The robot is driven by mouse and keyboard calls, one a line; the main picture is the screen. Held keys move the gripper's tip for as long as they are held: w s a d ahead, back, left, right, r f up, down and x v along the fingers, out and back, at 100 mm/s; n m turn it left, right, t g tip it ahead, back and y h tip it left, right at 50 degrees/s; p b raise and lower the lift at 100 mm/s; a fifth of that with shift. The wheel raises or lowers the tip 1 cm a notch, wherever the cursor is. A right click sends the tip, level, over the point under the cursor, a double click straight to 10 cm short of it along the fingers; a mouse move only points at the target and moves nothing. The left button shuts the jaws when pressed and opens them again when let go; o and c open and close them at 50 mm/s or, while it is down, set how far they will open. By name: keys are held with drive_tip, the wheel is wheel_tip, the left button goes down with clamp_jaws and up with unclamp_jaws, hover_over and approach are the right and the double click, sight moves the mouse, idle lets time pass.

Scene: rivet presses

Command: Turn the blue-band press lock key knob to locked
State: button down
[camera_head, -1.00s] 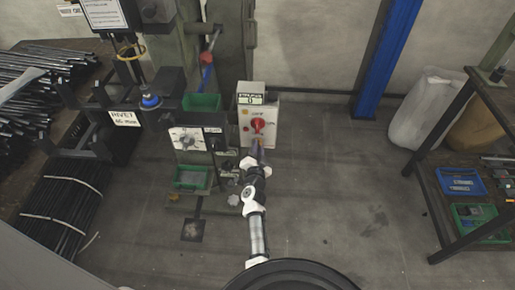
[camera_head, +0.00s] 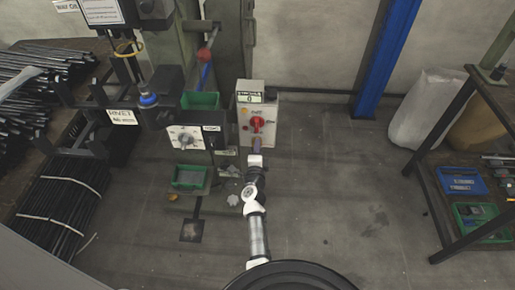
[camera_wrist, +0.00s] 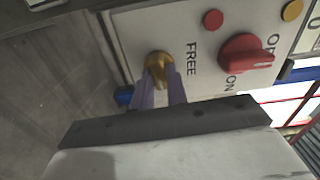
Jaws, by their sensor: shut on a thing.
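The light grey control box (camera_head: 258,100) stands in front of the wall, beside the green press. The brass lock key knob (camera_wrist: 158,62) is low on its face, with the word FREE printed beside it. My gripper (camera_wrist: 160,76) is shut on this knob, its two purple fingers one on each side. The fingers hide part of the knob, so its pointing direction is hard to tell. In the head view my gripper (camera_head: 257,145) reaches the lower part of the box.
A red rotary switch (camera_wrist: 248,55) with ON and OFF marks sits near the knob. A red button (camera_wrist: 213,19) and a yellow button (camera_wrist: 292,10) are also on the face. A grey dial panel (camera_head: 186,138) stands left of the box.

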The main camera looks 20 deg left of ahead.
drive_tip(key=shift+m, duration=0.5)
drive_tip(key=c, duration=1.4)
unclamp_jaws()
